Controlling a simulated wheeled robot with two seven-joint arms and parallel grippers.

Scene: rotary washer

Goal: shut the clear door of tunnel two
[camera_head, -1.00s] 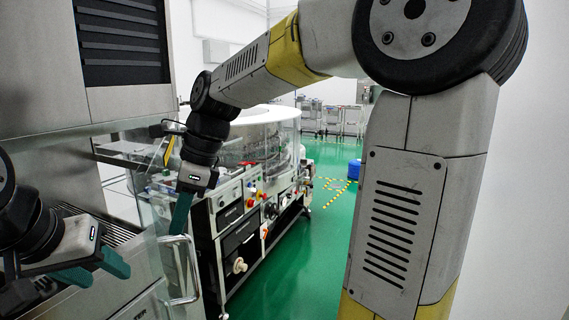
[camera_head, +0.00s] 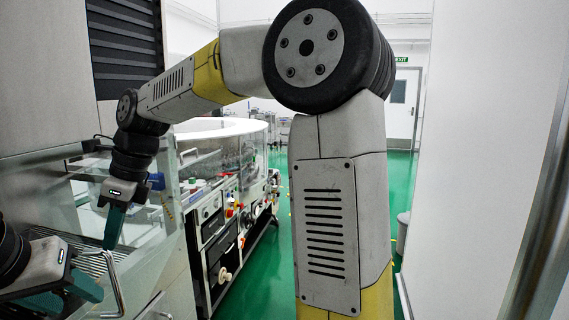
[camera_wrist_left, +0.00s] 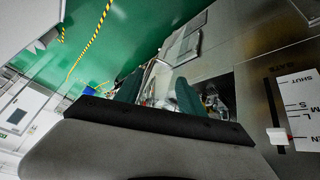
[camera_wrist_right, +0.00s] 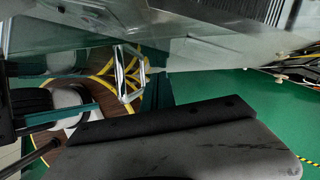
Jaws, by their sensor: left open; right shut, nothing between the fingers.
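The clear door (camera_head: 150,250) is a see-through panel at the lower left of the head view, with a bent metal bar handle (camera_head: 116,290). Its angle to the frame is hard to tell. My right gripper (camera_head: 112,228) is shut and empty, its teal fingers pointing down close to the handle's upper end. In the right wrist view the fingers (camera_wrist_right: 157,92) are beside the metal handle (camera_wrist_right: 124,75); contact is unclear. My left gripper (camera_head: 75,288) is lower, left of the handle. In the left wrist view it is open, with nothing seen between its fingers (camera_wrist_left: 160,92).
The rotary washer's pale round drum (camera_head: 222,130) and control panel stand behind. A gate slider with a white knob (camera_wrist_left: 277,136) shows in the left wrist view. My right arm blocks the middle of the head view. Green floor (camera_head: 262,270) is free right of the machine.

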